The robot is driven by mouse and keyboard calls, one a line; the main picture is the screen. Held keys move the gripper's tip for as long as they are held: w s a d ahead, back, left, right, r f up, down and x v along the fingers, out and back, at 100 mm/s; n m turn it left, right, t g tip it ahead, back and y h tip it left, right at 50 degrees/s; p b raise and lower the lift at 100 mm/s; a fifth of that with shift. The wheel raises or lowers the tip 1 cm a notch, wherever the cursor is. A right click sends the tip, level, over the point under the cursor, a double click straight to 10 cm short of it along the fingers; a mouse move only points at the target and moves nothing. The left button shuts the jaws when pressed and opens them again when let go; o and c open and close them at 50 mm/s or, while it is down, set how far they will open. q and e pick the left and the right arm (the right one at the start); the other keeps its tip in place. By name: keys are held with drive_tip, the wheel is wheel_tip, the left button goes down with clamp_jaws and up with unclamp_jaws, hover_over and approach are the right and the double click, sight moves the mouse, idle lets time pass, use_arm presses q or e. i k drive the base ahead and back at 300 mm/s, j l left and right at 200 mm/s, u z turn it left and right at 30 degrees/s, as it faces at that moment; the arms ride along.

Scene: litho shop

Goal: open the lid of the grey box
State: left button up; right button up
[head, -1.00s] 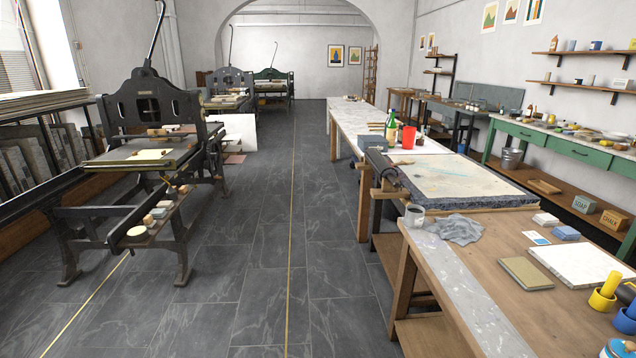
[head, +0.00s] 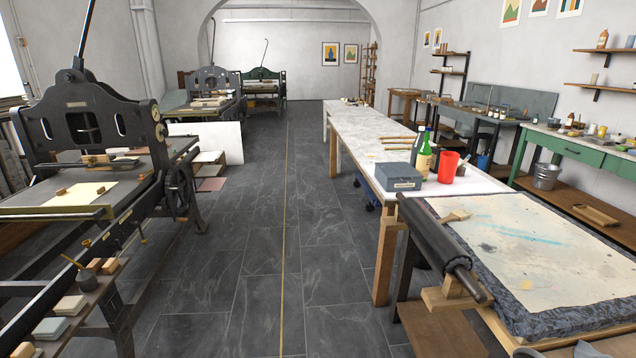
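The grey box (head: 398,177) sits on the near end of the long pale-topped table in the head view, right of the middle. It is low and blue-grey with a small label on its front, and its lid looks closed. A green bottle (head: 424,158) and a red cup (head: 449,168) stand just to its right. Neither of my grippers shows in the head view.
A stone slab (head: 530,255) with a dark roller (head: 440,243) at its left edge lies in front of the long table (head: 362,138). A black press (head: 90,150) stands at the left. The tiled aisle (head: 270,240) between them is clear.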

sight(401, 170)
drive_tip(key=i+z, duration=0.15)
drive_tip(key=i, duration=0.3)
drive_tip(key=i+j+z, duration=0.15)
drive_tip(key=i, duration=0.3)
drive_tip(key=i+j+z, duration=0.15)
drive_tip(key=i, duration=0.3)
